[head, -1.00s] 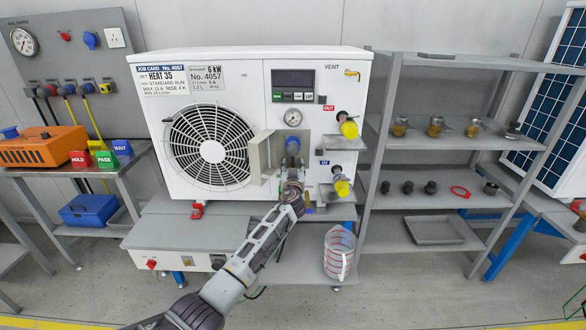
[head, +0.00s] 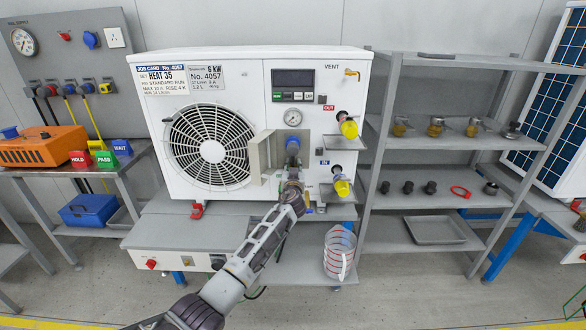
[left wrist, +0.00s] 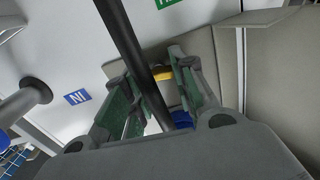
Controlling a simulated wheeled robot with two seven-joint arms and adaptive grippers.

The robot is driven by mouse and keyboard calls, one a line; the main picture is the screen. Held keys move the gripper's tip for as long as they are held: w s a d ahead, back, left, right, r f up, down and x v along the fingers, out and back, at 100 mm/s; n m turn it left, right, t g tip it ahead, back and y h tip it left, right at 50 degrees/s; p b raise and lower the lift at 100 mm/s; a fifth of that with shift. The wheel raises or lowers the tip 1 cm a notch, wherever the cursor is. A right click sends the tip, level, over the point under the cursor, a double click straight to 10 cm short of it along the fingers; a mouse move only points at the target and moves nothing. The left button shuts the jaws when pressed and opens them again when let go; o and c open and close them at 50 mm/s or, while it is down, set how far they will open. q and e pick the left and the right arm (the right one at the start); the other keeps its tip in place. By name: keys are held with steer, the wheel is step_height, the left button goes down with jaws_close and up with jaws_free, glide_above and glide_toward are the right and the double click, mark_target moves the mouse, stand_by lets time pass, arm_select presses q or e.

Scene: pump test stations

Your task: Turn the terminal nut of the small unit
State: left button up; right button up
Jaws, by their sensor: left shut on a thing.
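The small unit (head: 255,75) is a white cabinet with a round fan grille, marked 6 kW and No. 4057. A beige open cover (head: 266,155) stands out from its front. My left gripper (head: 293,178) is just right of this cover, below a blue part (head: 292,143). In the left wrist view my left gripper (left wrist: 155,95) is shut, with a dark rod (left wrist: 140,60) running between its green-padded fingers. A yellow part (left wrist: 163,75) shows near the fingertips, and some blue (left wrist: 182,118) near the palm. I cannot make out the terminal nut. My right gripper is not in view.
Yellow-capped fittings (head: 348,127) and a measuring jug (head: 339,252) are right of my arm. A grey shelf rack (head: 430,142) with small parts stands further right. On the left are an orange case (head: 40,147) and a blue box (head: 88,211). The front floor is clear.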

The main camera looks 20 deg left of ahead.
arm_select(q)
steer(key=shift+d+f+m+p, duration=0.1)
steer(key=shift+m+p, duration=0.5)
steer(key=shift+m, duration=3.5)
steer(key=shift+d+f+m+p, duration=0.1)
steer(key=shift+m+p, duration=0.45)
steer(key=shift+m, duration=3.55)
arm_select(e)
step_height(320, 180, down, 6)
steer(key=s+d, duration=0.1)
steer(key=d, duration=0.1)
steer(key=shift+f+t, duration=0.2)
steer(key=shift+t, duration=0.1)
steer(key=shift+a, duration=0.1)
arm_select(q)
steer(key=o, duration=1)
